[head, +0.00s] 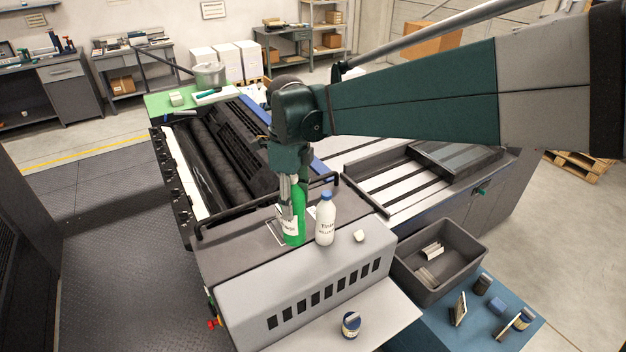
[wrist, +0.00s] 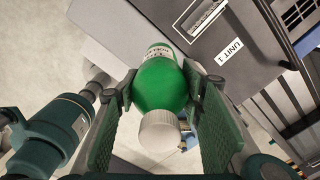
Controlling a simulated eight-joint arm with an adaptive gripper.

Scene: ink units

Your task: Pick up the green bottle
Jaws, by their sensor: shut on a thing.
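The green bottle (head: 294,228) stands upright, or nearly so, at the top of the grey machine cover in the head view. It has a white label. My gripper (head: 287,197) comes down over its upper part from above. In the wrist view the green bottle (wrist: 163,84) with its white cap lies between the two fingers of my gripper (wrist: 158,120), which are shut on it. I cannot tell whether its base touches the cover.
A white bottle with a blue cap (head: 325,220) stands close at its right. A small white object (head: 360,236) lies further right on the cover. A grey bin (head: 408,275) and a blue table (head: 470,325) with several small items are at the lower right. A tin (head: 351,325) sits in front.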

